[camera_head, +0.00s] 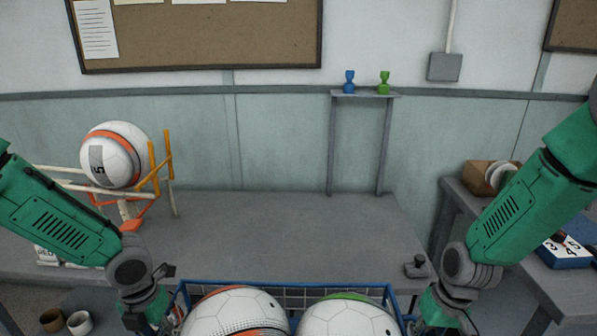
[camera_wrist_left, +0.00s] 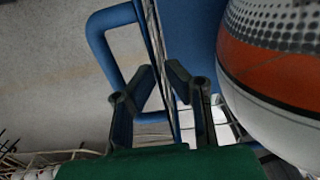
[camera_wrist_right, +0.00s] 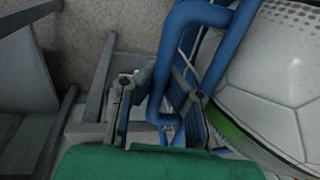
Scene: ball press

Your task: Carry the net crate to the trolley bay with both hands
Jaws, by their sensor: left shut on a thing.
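The net crate (camera_head: 287,288) has a blue rim and wire mesh sides. It is at the bottom middle of the head view, its lower part cut off, with white balls (camera_head: 238,313) (camera_head: 348,318) inside. My left gripper (camera_head: 147,306) is at its left end; in the left wrist view it (camera_wrist_left: 162,72) is shut on the crate's side by the blue handle loop (camera_wrist_left: 97,45). My right gripper (camera_head: 440,308) is at the right end; in the right wrist view its fingers (camera_wrist_right: 165,78) close around the other blue handle (camera_wrist_right: 214,62). The trolley bay cannot be made out.
A grey table (camera_head: 290,225) stands behind the crate, with a ball (camera_head: 114,155) on a white and orange frame at left. A small dark knob (camera_head: 416,267) is at its right corner. A side table (camera_head: 560,285) at right holds a box (camera_head: 484,177).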

